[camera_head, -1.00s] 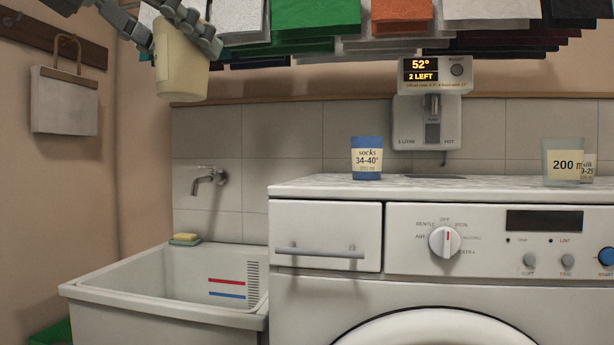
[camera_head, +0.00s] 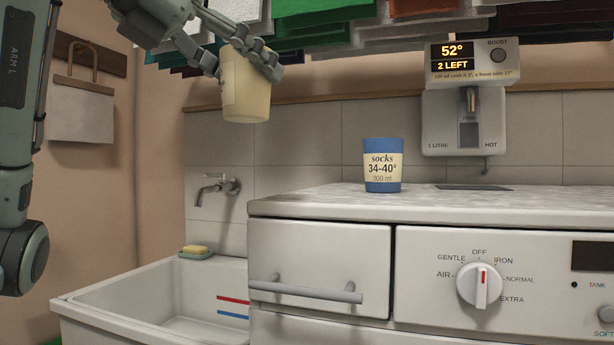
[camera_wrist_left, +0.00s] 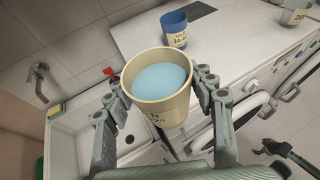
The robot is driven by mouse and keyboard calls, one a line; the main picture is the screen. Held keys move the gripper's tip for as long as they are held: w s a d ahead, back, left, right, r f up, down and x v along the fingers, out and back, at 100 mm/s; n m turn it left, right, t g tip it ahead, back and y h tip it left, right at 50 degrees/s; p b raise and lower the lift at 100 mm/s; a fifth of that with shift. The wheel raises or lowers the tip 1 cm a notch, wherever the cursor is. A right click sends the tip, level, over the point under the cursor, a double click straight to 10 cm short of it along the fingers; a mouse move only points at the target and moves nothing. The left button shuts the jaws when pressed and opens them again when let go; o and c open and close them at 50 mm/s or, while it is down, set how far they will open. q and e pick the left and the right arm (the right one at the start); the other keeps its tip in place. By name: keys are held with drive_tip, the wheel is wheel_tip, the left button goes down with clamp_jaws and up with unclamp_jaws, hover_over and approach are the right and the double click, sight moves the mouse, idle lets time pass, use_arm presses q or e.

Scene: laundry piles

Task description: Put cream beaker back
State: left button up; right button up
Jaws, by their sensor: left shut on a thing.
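The cream beaker (camera_head: 245,92) hangs in my left gripper (camera_head: 250,62) at the upper left of the head view, above the sink and clear of every surface. The left wrist view shows the beaker (camera_wrist_left: 158,88) upright or nearly so, with pale blue liquid inside. The left gripper's fingers (camera_wrist_left: 157,106) are on both sides of it, shut on it. Part of its label is turned away or covered. My right gripper is not clearly seen in the head view.
A blue beaker (camera_head: 382,168) labelled socks 34-40° stands on the machine top (camera_head: 320,200). Behind it is a water heater (camera_head: 464,115) reading 52° and 2 LEFT. The sink (camera_head: 110,292) is lower left, with a sponge (camera_head: 195,250) and tap (camera_head: 218,187). Folded cloths (camera_head: 325,25) hang overhead.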

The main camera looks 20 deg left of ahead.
use_arm(q)
drive_tip(key=w+d+f, duration=0.1)
drive_tip(key=w+f, duration=0.2)
drive_tip(key=w+d+f, duration=0.1)
drive_tip(key=w+f, duration=0.2)
drive_tip(key=w+d+f, duration=0.1)
drive_tip(key=w+f, duration=0.2)
drive_tip(key=shift+w+d+f, duration=0.15)
drive_tip(key=shift+d+f, duration=0.2)
drive_tip(key=shift+d, duration=0.05)
drive_tip(key=shift+f, duration=0.2)
use_arm(e)
drive_tip(key=shift+a+f, duration=0.1)
drive_tip(key=shift+f, duration=0.2)
use_arm(q)
drive_tip(key=shift+f, duration=0.15)
use_arm(e)
drive_tip(key=shift+s+f, duration=0.1)
drive_tip(key=shift+s, duration=0.1)
use_arm(q)
drive_tip(key=o, duration=1)
drive_tip(key=shift+o, duration=0.7)
use_arm(e)
drive_tip(key=shift+w+r, duration=0.1)
drive_tip(key=shift+r, duration=0.25)
